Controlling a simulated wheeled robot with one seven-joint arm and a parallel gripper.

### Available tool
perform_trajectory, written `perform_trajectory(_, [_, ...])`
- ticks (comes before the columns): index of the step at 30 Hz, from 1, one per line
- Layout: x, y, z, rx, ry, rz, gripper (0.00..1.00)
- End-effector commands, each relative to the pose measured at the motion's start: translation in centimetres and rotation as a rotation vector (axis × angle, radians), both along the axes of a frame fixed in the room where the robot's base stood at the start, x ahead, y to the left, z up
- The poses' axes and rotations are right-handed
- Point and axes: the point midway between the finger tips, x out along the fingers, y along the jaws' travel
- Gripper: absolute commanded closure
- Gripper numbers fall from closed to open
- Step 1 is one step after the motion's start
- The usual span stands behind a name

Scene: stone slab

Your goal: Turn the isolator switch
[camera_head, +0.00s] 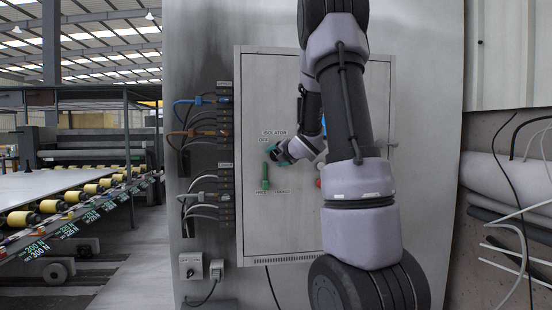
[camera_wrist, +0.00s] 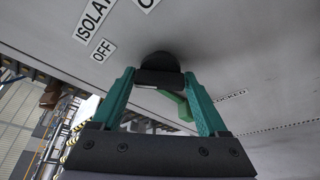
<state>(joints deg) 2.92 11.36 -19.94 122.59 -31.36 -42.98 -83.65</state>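The isolator switch has a green lever (camera_head: 265,177) that points down on the grey cabinet door in the head view. In the wrist view its round black hub (camera_wrist: 158,62) and green lever (camera_wrist: 178,104) show, with the lever slanting to lower right. My gripper (camera_head: 273,151) is close to the door at the switch's upper end. Its teal fingers (camera_wrist: 160,77) stand apart, one on each side of a black block in front of the hub. The lever shows between and behind the fingers. I cannot tell whether the fingers touch the switch.
The cabinet (camera_head: 300,235) carries ISOLATOR and OFF labels above the switch and small labels below it. Cable connectors (camera_head: 225,125) line its left side. A red knob (camera_head: 318,183) shows partly beside my arm. A small switch box (camera_head: 191,266) is at lower left.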

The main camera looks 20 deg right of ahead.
Motion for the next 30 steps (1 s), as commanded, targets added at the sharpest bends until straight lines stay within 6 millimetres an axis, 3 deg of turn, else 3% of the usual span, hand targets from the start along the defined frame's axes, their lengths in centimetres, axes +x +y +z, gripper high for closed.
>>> perform_trajectory(14, [-0.8, 0.0, 0.3, 0.002, -0.001, -0.001, 0.01])
perform_trajectory(24, [-7.1, -0.2, 2.0, 0.002, -0.003, -0.002, 0.01])
perform_trajectory(30, [-9.7, -0.3, 2.6, 0.002, -0.002, -0.001, 0.01])
